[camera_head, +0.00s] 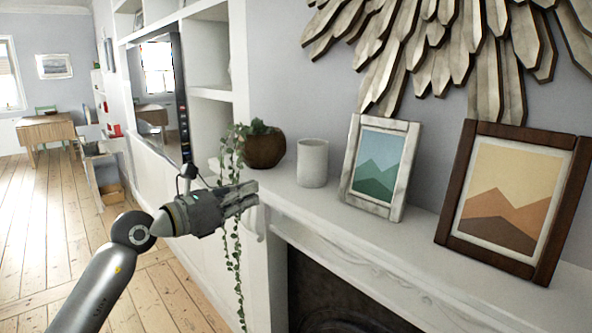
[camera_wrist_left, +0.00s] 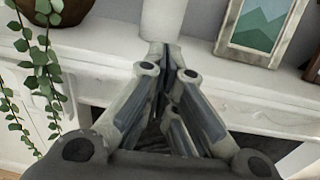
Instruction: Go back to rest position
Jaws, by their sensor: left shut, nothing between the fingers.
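My left gripper (camera_head: 247,194) is in front of the mantelpiece edge, with its arm coming in from the lower left. Its fingers are shut and empty. In the left wrist view the fingers (camera_wrist_left: 165,62) come together in front of the white mantelpiece (camera_wrist_left: 260,85), with the white cup behind their tips. I cannot tell from this view whether the fingertips touch the shelf edge. My right gripper shows in neither view.
On the mantelpiece (camera_head: 340,222) stand a trailing plant in a brown pot (camera_head: 265,150), a white cup (camera_head: 312,163), a white-framed picture (camera_head: 379,167) and a brown-framed picture (camera_head: 512,198). A dark fireplace (camera_head: 335,290) lies below. Open floorboards (camera_head: 40,225) stretch left, towards a wooden table (camera_head: 45,130).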

